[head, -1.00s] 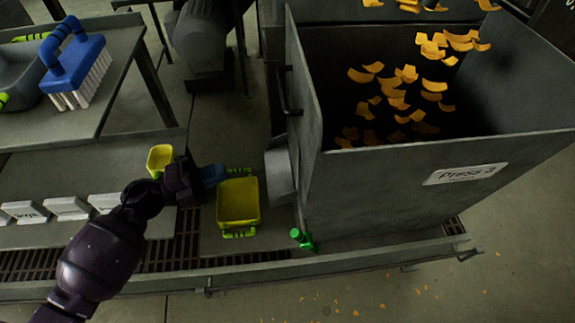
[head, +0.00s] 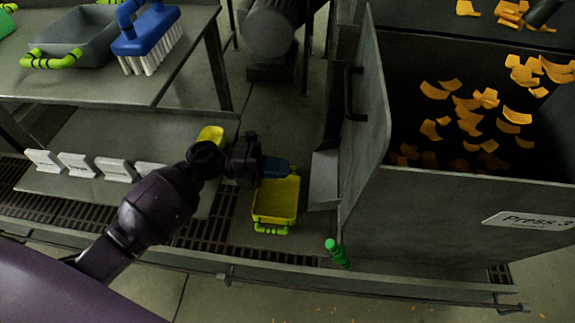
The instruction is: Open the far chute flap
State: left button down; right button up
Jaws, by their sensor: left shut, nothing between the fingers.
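My left gripper (head: 277,167) is shut and empty, with blue fingertips. It hovers at the far edge of a yellow tray (head: 275,202), left of the press. A tall grey panel (head: 372,115) with a black bar handle (head: 350,92) forms the press's left side. A grey sloped chute piece (head: 323,178) sticks out low on that side, a little right of my gripper. I cannot tell which part is the far chute flap. My right gripper is not in view.
The press hopper (head: 430,215), labelled "Press 3", holds orange chips. A green handle (head: 337,252) stands at its front left corner. A smaller yellow container (head: 211,134) is behind my arm. A blue brush (head: 148,35) and a grey pan (head: 75,40) lie on the left table (head: 100,88).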

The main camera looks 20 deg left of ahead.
aim_at(346, 175)
pick_arm(q)
jog(key=b+x, duration=0.1)
jog(key=x, duration=0.9)
jog(key=shift+f, duration=0.1)
jog(key=shift+w+d, duration=0.2)
jog(key=shift+d, duration=0.65)
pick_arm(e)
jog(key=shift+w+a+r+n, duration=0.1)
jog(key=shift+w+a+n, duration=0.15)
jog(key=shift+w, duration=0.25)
